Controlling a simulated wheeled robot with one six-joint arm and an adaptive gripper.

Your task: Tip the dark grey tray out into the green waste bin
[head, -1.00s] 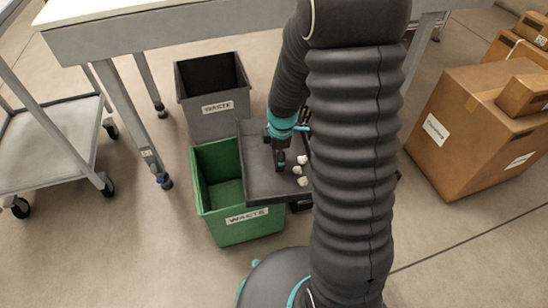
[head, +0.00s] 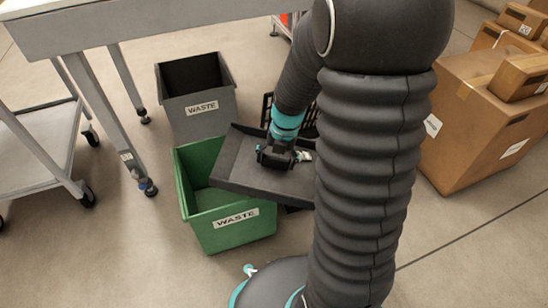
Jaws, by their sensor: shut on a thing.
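The dark grey tray (head: 236,176) is tilted in the head view, with its left edge over the right side of the green waste bin (head: 238,236). My gripper (head: 276,158) is shut on the tray, above its inner floor. A crumpled white piece (head: 303,156) shows in the tray beside my gripper. The tray's right part is hidden behind my arm. The visible inside of the green bin looks empty, but the tray covers part of it.
A grey bin (head: 197,108), also labelled WASTE, stands behind the green one. A black crate (head: 268,108) is partly hidden behind my arm. A white table (head: 120,22) and a cart (head: 45,150) are at left, cardboard boxes (head: 475,125) at right.

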